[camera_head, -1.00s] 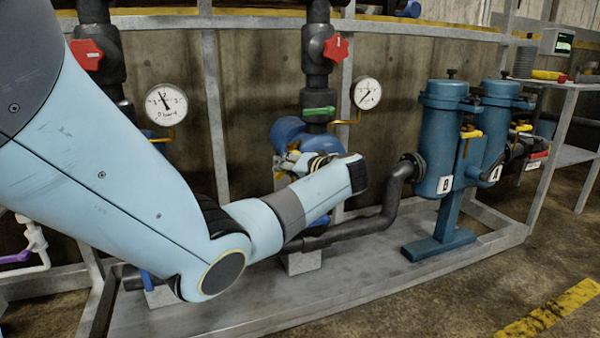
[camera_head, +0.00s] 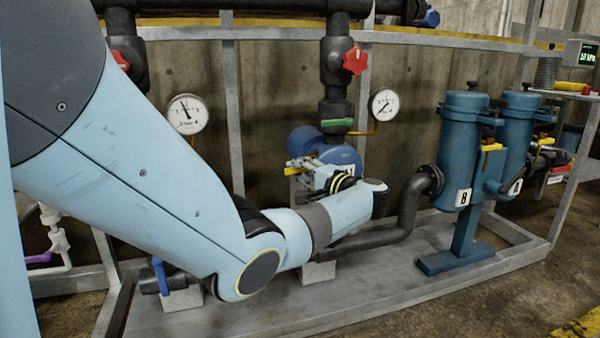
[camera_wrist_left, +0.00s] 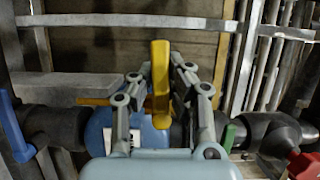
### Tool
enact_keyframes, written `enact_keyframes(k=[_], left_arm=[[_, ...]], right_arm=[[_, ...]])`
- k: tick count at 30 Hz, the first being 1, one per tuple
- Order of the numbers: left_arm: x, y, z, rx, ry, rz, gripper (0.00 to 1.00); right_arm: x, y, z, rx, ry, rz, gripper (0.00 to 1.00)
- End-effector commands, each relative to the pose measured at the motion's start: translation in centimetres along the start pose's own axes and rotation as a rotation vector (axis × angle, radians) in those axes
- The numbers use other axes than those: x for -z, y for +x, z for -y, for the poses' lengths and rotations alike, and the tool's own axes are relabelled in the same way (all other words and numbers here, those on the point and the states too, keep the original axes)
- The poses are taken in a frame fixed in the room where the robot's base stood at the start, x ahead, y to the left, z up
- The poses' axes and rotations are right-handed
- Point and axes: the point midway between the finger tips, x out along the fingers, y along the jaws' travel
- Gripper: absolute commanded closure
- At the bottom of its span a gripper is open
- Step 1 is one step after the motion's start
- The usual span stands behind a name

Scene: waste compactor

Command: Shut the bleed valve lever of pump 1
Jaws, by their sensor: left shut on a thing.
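The yellow bleed valve lever (camera_wrist_left: 160,75) stands upright between the fingers of my left gripper (camera_wrist_left: 158,88) in the left wrist view. The fingers are shut on it, one at each side. The blue pump body (camera_wrist_left: 100,128) with a white label lies behind the gripper. In the head view, the left gripper (camera_head: 308,172) is at the front left of this blue pump (camera_head: 344,154), and the wrist hides part of the pump. The pump's number is not clearly legible, and the lever is mostly hidden there. My right gripper is not in view.
A green-handled valve (camera_head: 336,122) and a red knob (camera_head: 355,60) sit on the pipe above the pump. Pressure gauges (camera_head: 187,113) hang on the frame. Blue filter housings (camera_head: 463,150) stand right. A black bent pipe (camera_head: 408,215) runs close beside my wrist.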

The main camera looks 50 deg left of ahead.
Motion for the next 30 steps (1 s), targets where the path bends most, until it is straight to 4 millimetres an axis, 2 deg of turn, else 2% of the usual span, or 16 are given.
enact_keyframes(k=[16, 17, 23, 30], left_arm=[[0.11, 0.00, 0.42, 0.012, 0.015, 0.000, 1.00], [0.12, 0.00, 0.43, 0.012, 0.015, 0.000, 0.87], [0.10, 0.00, 0.33, 0.011, 0.016, -0.001, 0.61], [0.08, -0.03, 0.22, 0.009, 0.018, -0.002, 0.61]], right_arm=[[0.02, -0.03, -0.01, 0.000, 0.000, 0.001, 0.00], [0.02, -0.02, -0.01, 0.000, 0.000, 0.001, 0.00], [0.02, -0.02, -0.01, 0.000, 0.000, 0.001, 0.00], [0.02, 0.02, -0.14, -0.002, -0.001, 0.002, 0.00]])
